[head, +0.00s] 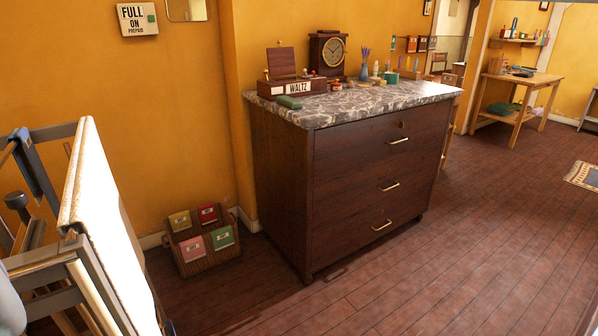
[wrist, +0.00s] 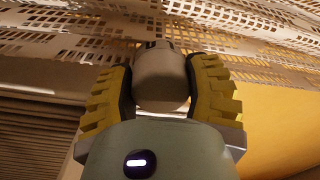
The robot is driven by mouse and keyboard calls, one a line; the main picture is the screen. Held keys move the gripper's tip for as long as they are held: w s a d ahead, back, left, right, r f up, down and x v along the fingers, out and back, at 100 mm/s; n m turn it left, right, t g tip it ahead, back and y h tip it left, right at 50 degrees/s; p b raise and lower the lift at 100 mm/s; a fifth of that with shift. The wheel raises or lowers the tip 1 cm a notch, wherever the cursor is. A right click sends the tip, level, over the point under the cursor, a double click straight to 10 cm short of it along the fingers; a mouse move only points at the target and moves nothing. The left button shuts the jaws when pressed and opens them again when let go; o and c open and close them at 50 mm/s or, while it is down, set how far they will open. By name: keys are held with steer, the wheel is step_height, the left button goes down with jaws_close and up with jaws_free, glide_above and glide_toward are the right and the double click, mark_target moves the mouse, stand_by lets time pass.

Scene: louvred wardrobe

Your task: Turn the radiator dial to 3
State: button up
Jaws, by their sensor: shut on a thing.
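In the wrist view, my gripper (wrist: 160,66) has its two yellow ridged fingers closed on either side of a rounded, pale grey knob, which looks like the radiator dial (wrist: 162,84). Both dark finger pads press against its sides. No numbers or pointer mark can be read on the visible face, so its setting cannot be told. A darker collar shows just beyond the knob. My gripper and the dial cannot be made out in the head view.
In the wrist view, a pale perforated grille (wrist: 240,20) hangs close over the fingers, with a yellow wall at right. In the head view, a white panel (head: 98,215) among grey frames stands at left. A dark chest (head: 365,180) stands mid-room; the floor (head: 480,240) right of it is clear.

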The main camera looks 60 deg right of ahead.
steer(key=shift+f, duration=0.2)
steer(key=o, duration=1.2)
steer(key=shift+r, duration=0.1)
steer(key=v, duration=1.2)
steer(key=shift+w, duration=0.1)
